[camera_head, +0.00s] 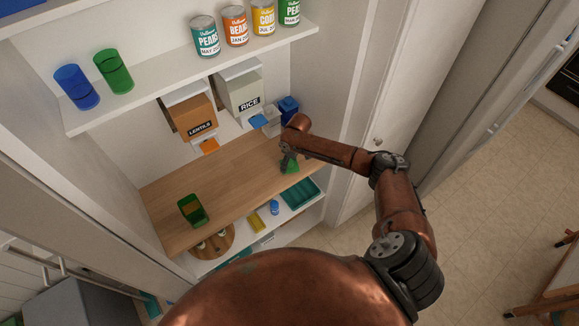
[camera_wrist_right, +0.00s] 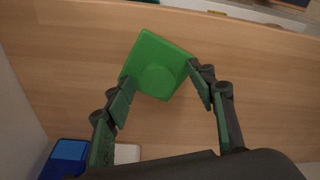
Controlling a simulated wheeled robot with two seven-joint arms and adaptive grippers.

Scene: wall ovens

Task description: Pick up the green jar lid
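The green jar lid (camera_wrist_right: 156,66) lies on the wooden shelf (camera_wrist_right: 60,60), a flat square with a raised round middle. In the head view the green lid (camera_head: 290,166) shows partly under my right gripper (camera_head: 286,156). In the right wrist view my right gripper (camera_wrist_right: 164,92) is open, with one finger on each side of the lid's near part. I cannot tell whether the fingers touch it. An open green jar (camera_head: 193,210) stands at the left of the wooden shelf. My left gripper is not in view.
A blue jar (camera_head: 288,106) and a whitish one (camera_head: 271,126) stand at the back right, near the side wall. An upper shelf (camera_head: 150,93) with cups and cans overhangs. The shelf's middle is clear.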

